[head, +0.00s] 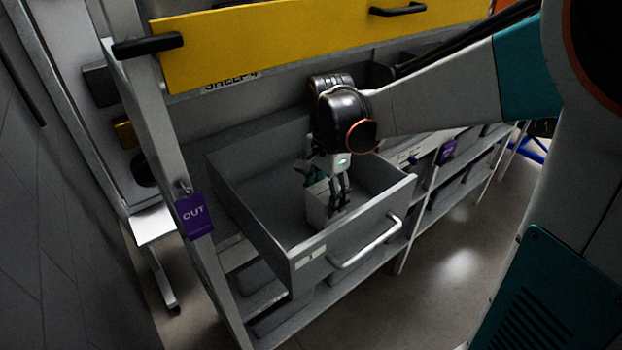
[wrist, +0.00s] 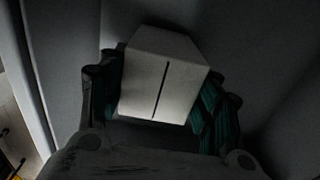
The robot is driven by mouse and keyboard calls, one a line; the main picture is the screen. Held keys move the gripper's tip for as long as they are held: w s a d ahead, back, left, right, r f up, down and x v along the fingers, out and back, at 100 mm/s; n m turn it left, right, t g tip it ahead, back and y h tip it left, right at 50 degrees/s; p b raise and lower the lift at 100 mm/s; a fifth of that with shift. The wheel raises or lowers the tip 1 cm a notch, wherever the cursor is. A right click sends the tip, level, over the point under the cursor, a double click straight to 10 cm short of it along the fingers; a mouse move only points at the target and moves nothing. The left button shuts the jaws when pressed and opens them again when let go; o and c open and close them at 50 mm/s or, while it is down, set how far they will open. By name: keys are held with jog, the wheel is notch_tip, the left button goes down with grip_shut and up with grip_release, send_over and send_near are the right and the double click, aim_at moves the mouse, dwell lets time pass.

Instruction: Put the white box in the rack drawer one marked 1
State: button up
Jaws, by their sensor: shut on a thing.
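The white box (wrist: 160,75) is between the two fingers of my gripper (wrist: 160,110) in the wrist view, with a dark line down its face. In the head view my gripper (head: 339,188) points down inside an open grey drawer (head: 262,205) and is shut on the white box (head: 318,205). The box is low in the drawer, near its front right part. I cannot tell whether its underside touches the drawer floor. The drawer front has a silver handle (head: 366,246) and a small white label (head: 310,257), whose mark is too small to read.
A yellow panel (head: 270,45) with black handles spans the rack above the drawer. A purple OUT tag (head: 194,215) hangs on the left rack post. Another purple tag (head: 447,151) is farther right. The drawer's left part is empty. Open floor (head: 455,275) lies in front of the rack.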

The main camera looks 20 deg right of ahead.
jog(key=shift+f, duration=0.25)
dwell(0.4)
jog(key=o, duration=1.6)
jog(key=shift+o, duration=0.8)
jog(key=shift+r+p, duration=2.05)
jog(key=shift+r, duration=1.5)
